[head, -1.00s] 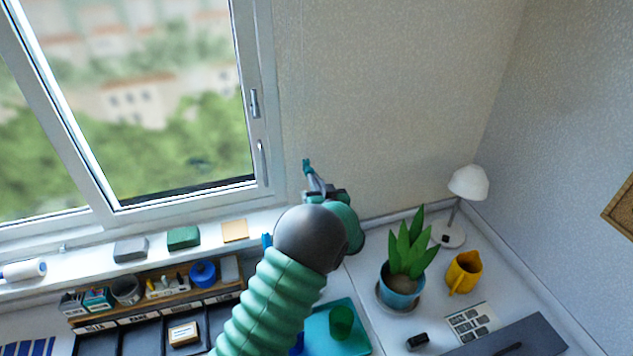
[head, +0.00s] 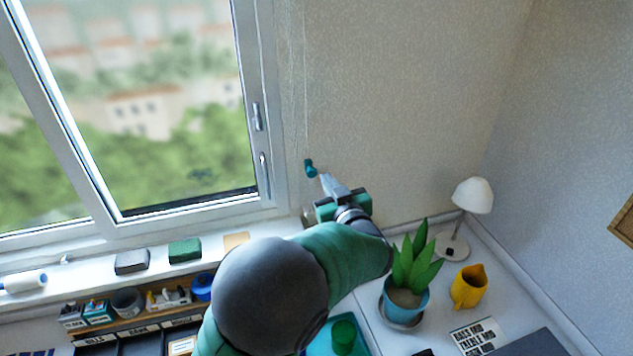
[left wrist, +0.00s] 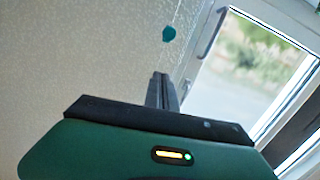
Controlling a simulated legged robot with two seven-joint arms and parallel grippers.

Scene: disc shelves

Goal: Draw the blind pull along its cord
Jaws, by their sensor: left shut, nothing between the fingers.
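The blind pull (head: 310,168) is a small teal piece hanging on a thin pale cord (head: 305,90) against the wall, just right of the window frame. My left gripper (head: 326,180) is shut and empty, its fingertips just below and right of the pull. In the left wrist view the pull (left wrist: 169,34) hangs beyond the tips of the shut fingers (left wrist: 161,78), with a visible gap. The cord (left wrist: 177,12) runs up from it out of the picture. My right gripper is not in view.
The window frame (head: 262,110) with its handle stands left of the cord. Sponge-like blocks (head: 185,251) lie on the sill. A potted plant (head: 410,270), a yellow jug (head: 468,287) and a white lamp (head: 472,195) stand on the desk to the right. The wall above is clear.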

